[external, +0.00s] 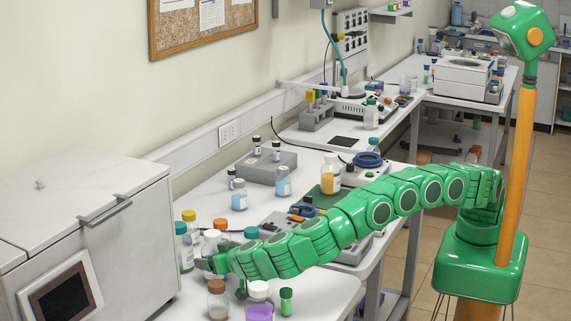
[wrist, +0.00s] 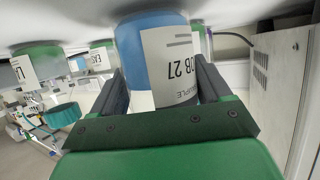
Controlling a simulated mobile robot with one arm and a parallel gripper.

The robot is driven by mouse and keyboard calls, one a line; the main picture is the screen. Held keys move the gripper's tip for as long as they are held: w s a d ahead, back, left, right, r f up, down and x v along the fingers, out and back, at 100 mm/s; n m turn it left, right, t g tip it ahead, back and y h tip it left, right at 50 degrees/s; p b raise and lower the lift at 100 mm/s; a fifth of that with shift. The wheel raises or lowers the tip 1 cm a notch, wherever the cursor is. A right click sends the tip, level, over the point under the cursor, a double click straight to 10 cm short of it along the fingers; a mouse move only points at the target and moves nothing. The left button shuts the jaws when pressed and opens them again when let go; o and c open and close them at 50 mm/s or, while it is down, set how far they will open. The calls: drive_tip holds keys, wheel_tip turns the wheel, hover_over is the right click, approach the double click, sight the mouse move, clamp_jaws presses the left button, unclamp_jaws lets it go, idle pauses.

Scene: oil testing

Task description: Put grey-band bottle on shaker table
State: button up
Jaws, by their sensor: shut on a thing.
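My gripper (wrist: 155,100) is shut on a bottle (wrist: 146,50) with blue contents and a white label reading "OB 27". The wrist picture is upside down. A greyish band shows on the label near the palm, partly hidden by the gripper. In the external view my gripper (external: 207,265) is low among bottles at the near end of the bench, and I cannot pick out the held bottle there. I cannot tell for sure which device is the shaker table; a grey flat-topped box (external: 262,171) with small vials stands further along the bench.
A white-capped purple bottle (external: 259,303), a green vial (external: 286,302) and a brown-capped bottle (external: 217,300) stand close to my gripper. An orange-capped bottle (external: 189,218) stands behind. A large grey cabinet (external: 100,230) is at left. An amber bottle (external: 330,178) stands mid-bench.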

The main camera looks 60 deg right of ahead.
sight(215, 235)
drive_tip(key=shift+f, duration=0.1)
drive_tip(key=o, duration=1.3)
drive_tip(key=shift+s+a+r, duration=0.2)
drive_tip(key=shift+s+r, duration=0.2)
drive_tip(key=shift+s, duration=0.1)
drive_tip(key=shift+v, duration=0.95)
wheel_tip(215, 235, up, 7)
drive_tip(key=shift+f, duration=0.1)
drive_tip(key=shift+w, duration=0.1)
